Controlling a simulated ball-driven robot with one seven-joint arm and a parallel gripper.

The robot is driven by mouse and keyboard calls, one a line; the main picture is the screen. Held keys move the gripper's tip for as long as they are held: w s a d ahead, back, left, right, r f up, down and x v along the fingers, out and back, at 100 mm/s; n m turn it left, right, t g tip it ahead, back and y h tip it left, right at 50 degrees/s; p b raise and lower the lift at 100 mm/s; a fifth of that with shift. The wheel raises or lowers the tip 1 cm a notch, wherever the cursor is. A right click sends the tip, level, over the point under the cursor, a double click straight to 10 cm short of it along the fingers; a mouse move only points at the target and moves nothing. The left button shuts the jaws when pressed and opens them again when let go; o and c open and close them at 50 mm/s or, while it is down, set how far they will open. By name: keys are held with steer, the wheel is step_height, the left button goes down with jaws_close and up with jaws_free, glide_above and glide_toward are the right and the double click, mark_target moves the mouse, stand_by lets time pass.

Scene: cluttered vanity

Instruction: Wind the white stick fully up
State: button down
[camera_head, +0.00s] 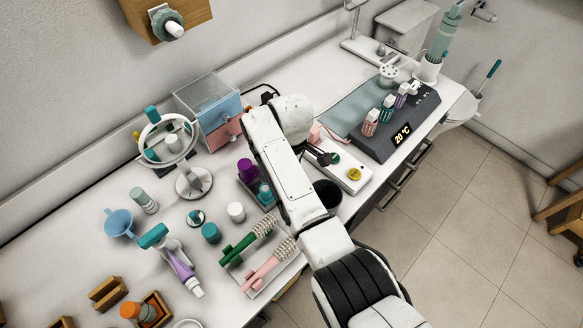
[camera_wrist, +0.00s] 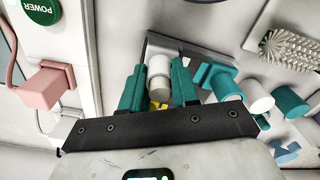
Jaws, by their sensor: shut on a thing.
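In the wrist view my gripper (camera_wrist: 158,88) has its two teal fingers closed on the sides of a white stick (camera_wrist: 158,66), a short white and grey cylinder seen nearly end-on. It stands at a dark tray (camera_wrist: 150,42). A small yellow part shows between the fingers, just below the stick; I cannot tell what it is. How far the stick is wound up cannot be told. In the head view my arm hides the gripper and the white stick; part of the dark tray (camera_head: 264,207) shows left of the arm.
Beside the held stick stand a teal stick (camera_wrist: 220,80) and a white container (camera_wrist: 257,96). A purple stick (camera_head: 247,169) is in the tray. A white device with a green button (camera_wrist: 40,10), a pink block (camera_wrist: 42,88) and a bristled brush (camera_wrist: 288,50) are close by.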

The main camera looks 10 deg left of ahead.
steer(key=c, duration=0.8)
jaws_free()
step_height(320, 180, up, 11)
steer(key=shift+f+b, duration=0.1)
steer(key=shift+b, duration=0.75)
